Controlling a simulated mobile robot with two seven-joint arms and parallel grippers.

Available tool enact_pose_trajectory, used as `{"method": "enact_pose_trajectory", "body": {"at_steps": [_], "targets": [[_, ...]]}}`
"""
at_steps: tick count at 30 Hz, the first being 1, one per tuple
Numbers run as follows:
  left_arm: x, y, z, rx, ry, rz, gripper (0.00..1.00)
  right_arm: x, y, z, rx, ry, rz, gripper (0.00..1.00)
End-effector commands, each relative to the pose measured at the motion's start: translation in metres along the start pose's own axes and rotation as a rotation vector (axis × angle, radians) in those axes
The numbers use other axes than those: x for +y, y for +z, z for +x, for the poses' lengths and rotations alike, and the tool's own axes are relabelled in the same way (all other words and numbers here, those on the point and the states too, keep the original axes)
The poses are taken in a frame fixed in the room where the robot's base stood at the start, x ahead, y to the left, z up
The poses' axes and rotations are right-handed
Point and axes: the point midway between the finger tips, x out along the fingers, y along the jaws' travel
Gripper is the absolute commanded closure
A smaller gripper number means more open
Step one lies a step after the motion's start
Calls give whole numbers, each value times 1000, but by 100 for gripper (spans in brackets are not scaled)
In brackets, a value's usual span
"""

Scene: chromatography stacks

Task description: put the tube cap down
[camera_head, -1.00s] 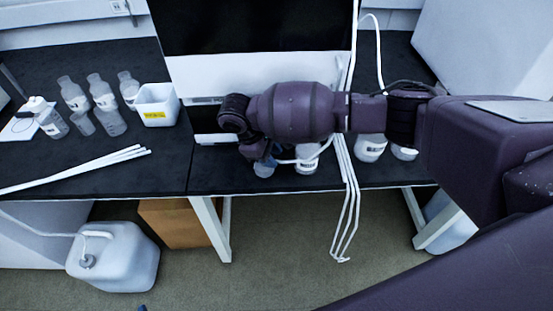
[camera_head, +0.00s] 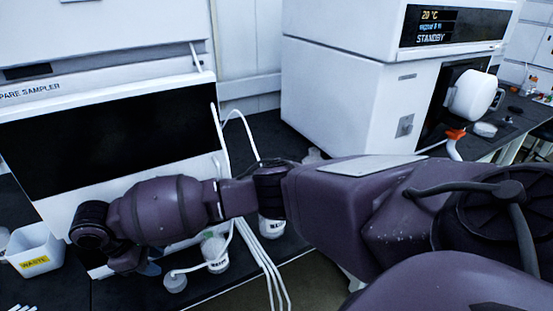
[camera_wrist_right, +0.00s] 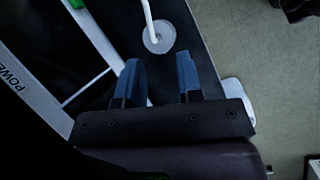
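The tube cap (camera_head: 175,283) is a small pale round piece with a white tube running from it. It appears to rest on the dark bench near its front edge, left of a white bottle (camera_head: 215,252). In the right wrist view the cap (camera_wrist_right: 159,38) lies beyond my fingertips, with the tube rising from it. My right gripper (camera_wrist_right: 158,62) has its two blue fingers apart, with nothing between them. In the head view my right gripper (camera_head: 148,268) shows only partly, beside the cap, with my wrist hiding much of it. My left gripper is not in view.
The sampler (camera_head: 110,130) stands behind my arm, with a waste bin (camera_head: 38,250) at its left. Another bottle (camera_head: 271,227) and several hanging white tubes (camera_head: 262,262) are to the right. A large white instrument (camera_head: 345,95) reading STANDBY stands at the back right.

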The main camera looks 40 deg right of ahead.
Motion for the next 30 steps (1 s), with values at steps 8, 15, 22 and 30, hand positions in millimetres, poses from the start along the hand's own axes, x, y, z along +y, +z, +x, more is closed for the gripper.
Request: {"method": "enact_pose_trajectory", "body": {"at_steps": [8, 15, 22, 30], "targets": [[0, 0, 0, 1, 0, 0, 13, -71, -27, 62, 289, -170, 5, 67], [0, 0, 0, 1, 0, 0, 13, -117, -37, 98, 571, -294, 106, 67], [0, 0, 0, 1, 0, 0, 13, -138, -27, 125, 807, -348, 276, 67], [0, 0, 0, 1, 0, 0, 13, -137, 18, 162, 1018, -294, 528, 67]]}}
